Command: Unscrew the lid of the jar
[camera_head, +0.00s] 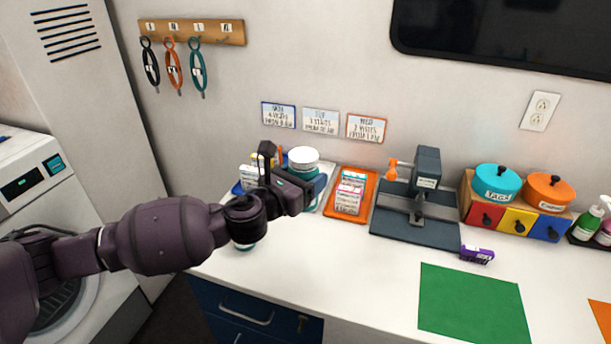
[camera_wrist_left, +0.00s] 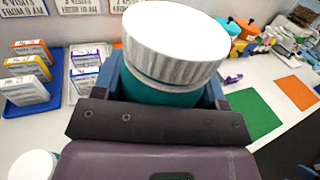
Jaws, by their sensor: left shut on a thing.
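A jar with a white ribbed lid (camera_wrist_left: 178,42) and a teal body (camera_wrist_left: 160,90) stands between the fingers of my left gripper (camera_wrist_left: 165,98). The fingers are shut on the teal body, just below the lid. The lid sits on the jar. In the head view the white lid (camera_head: 304,156) shows above my left gripper (camera_head: 287,178), which hides much of the body. Whether the jar touches the counter cannot be told. My right gripper is in neither view.
Another white-topped container (camera_wrist_left: 34,165) stands near the counter's left edge. A blue tray (camera_wrist_left: 50,102) with small boxes is behind it. An orange tray (camera_head: 369,207), a dark press-like device (camera_head: 415,205) and a purple item (camera_head: 477,256) lie to the right. The front counter (camera_head: 340,275) is clear.

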